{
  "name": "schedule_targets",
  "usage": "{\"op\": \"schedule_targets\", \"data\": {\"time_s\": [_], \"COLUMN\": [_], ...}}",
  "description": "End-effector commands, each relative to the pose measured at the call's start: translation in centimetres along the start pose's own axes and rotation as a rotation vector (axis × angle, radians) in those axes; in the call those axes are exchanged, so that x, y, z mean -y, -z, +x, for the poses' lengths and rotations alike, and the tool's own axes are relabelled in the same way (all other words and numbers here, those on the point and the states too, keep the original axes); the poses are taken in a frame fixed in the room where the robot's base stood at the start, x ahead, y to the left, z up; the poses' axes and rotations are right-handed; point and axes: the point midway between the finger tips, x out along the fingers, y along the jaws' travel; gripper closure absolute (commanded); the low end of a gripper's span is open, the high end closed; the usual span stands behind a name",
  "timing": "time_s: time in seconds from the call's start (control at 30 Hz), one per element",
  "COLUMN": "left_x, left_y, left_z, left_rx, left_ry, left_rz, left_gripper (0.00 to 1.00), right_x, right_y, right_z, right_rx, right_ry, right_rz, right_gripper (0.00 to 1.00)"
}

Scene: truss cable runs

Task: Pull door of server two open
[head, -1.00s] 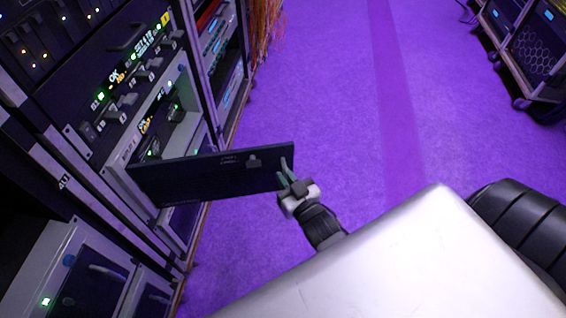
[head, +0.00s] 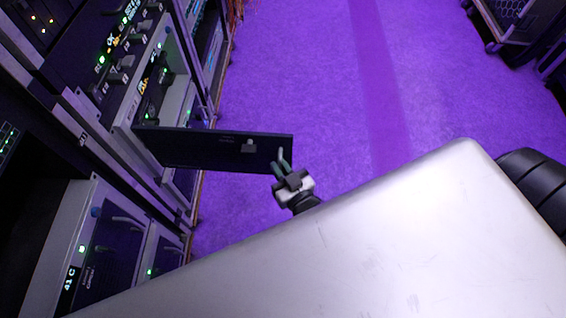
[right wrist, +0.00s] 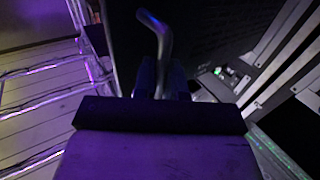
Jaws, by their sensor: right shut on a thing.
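The dark door (head: 215,150) swings out from its rack bay and stands wide open, its free end over the purple floor. A small block sits on its face near that end. My right gripper (head: 282,160) is at the door's free end. In the right wrist view a bent grey handle (right wrist: 161,45) rises from between the fingers of my right gripper (right wrist: 158,82), which are shut on it. The door's dark panel (right wrist: 200,30) is behind it. The opened bay (head: 165,85) shows lit green indicators inside. My left gripper is not in view.
Tall racks line the left side. A lower grey unit (head: 60,240) with closed dark fronts stands near the door. Another rack (head: 510,20) is at the upper right. The purple floor (head: 300,70) between is clear. My pale body covers the bottom right.

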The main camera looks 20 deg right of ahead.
Motion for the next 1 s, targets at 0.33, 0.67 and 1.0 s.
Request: {"op": "schedule_targets", "data": {"time_s": [0.33, 0.67, 1.0], "left_x": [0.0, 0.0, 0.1], "left_y": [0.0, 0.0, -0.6], "left_z": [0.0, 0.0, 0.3], "left_rx": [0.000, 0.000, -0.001], "left_ry": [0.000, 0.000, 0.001], "left_rz": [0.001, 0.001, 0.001], "left_gripper": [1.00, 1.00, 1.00], "right_x": [0.1, 0.0, 0.1], "right_y": [0.1, 0.0, 0.0], "right_z": [0.1, 0.0, -4.8], "right_rx": [-0.003, -0.001, 0.004], "right_ry": [0.001, 0.000, 0.001], "right_rz": [0.001, 0.001, 0.001], "right_gripper": [0.75, 0.64, 0.64]}}
